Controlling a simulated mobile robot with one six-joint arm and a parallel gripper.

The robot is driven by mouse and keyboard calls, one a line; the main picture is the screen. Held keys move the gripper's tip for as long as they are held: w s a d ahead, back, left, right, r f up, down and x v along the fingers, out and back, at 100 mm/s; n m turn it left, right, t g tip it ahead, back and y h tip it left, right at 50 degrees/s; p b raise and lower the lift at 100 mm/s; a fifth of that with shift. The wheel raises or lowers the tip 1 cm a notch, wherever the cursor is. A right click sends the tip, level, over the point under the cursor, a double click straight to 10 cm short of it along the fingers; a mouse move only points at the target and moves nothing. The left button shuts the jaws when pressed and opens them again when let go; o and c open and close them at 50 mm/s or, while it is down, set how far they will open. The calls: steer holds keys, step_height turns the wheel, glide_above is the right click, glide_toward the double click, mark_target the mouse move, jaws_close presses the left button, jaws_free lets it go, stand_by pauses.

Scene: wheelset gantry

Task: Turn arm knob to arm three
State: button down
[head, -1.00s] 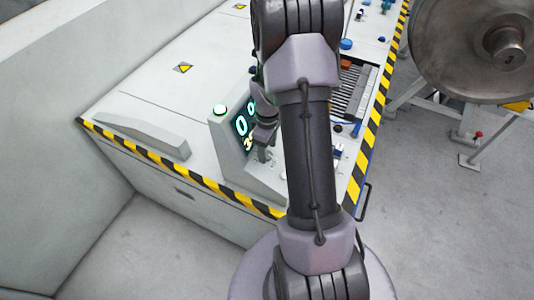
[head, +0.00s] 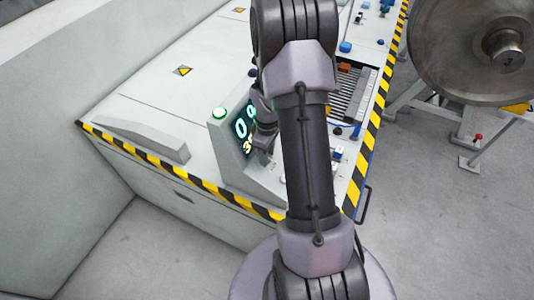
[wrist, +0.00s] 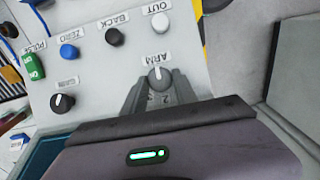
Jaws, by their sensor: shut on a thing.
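The arm knob (wrist: 158,74) shows in the wrist view under the label ARM, a dark round knob with a pale pointer mark. My gripper (wrist: 158,82) has its two fingers closed around it from both sides. Small digits show between and beside the fingers, partly covered, so the knob's selected position cannot be told. In the head view my gripper (head: 262,145) is down at the console (head: 226,150), in front of its display (head: 243,125). The knob itself is hidden there behind my arm.
Near the knob are a white OUT button (wrist: 160,22), a dark BACK button (wrist: 115,37), a blue ZERO button (wrist: 68,51), a green PULSE switch (wrist: 35,67) and another black knob (wrist: 62,103). A large metal wheel (head: 450,60) stands right of the bench.

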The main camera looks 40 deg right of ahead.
steer(key=m+y, duration=0.1)
steer(key=m, duration=0.1)
steer(key=m+p, duration=0.1)
steer(key=shift+d+m+y, duration=0.2)
steer(key=shift+m+y, duration=0.2)
steer(key=m+y, duration=0.1)
steer(key=m, duration=0.3)
steer(key=shift+d+f+y, duration=0.1)
steer(key=shift+d+y, duration=0.1)
steer(key=shift+y, duration=0.2)
steer(key=m+y, duration=0.1)
steer(key=m, duration=0.1)
steer(key=m+b, duration=0.1)
steer(key=m, duration=0.1)
steer(key=shift+s+d+f+t+y, duration=0.1)
steer(key=shift+d+t+y, duration=0.05)
steer(key=shift+t+y, duration=0.25)
steer(key=m+t+y+b, duration=0.1)
steer(key=m, duration=0.3)
steer(key=shift+s, duration=0.1)
steer(key=shift+m+t, duration=0.3)
steer(key=shift+m, duration=0.2)
steer(key=c, duration=1)
jaws_free()
steer(key=shift+o, duration=0.2)
